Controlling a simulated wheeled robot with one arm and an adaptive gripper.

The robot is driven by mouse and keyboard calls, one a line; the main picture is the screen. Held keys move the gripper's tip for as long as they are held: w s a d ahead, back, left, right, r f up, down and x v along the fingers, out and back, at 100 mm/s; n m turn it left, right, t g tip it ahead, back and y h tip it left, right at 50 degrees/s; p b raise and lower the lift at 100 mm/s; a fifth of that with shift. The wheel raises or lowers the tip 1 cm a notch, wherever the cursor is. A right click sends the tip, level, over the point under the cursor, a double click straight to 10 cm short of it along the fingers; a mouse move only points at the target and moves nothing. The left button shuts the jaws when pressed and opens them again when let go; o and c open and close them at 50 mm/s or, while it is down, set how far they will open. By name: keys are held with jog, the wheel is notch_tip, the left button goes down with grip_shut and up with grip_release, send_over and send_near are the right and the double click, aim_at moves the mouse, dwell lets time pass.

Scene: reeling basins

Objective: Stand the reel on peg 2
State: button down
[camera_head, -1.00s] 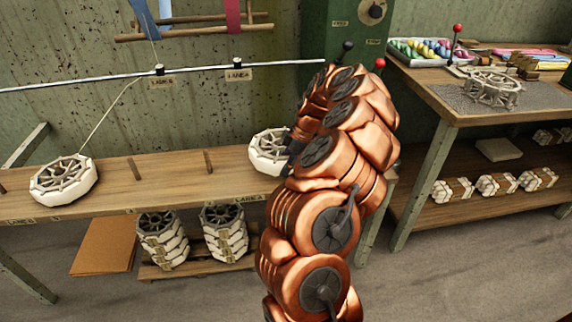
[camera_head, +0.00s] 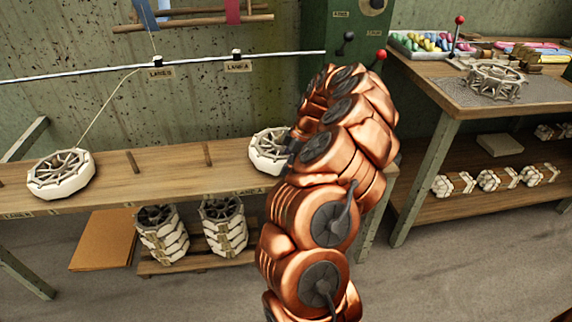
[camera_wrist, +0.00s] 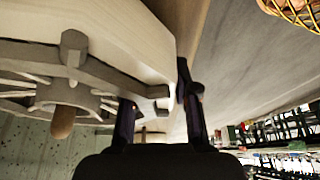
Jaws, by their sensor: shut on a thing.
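A pale reel with grey spokes (camera_head: 267,150) is at the right end of the bench, partly hidden by my arm. My gripper (camera_wrist: 158,108) is shut on this reel's rim, which also shows large in the wrist view (camera_wrist: 115,35). A brown rounded rod tip (camera_wrist: 62,122) shows at the reel's hub; I cannot tell how far the hub surrounds it. Bare wooden pegs stand mid-bench, one left (camera_head: 133,161) and one right (camera_head: 207,154). Peg numbers are unreadable. In the head view my fingers are mostly hidden.
Another white reel (camera_head: 61,175) lies at the bench's left, with a thread running up to the wall rail. Reel stacks (camera_head: 163,233) stand below the bench (camera_head: 170,180). A side table (camera_head: 465,105) at right carries a bare reel frame (camera_head: 492,80) and coloured skeins.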

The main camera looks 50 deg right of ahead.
jog(key=c, duration=0.8)
grip_release()
jog(key=v, duration=1.2)
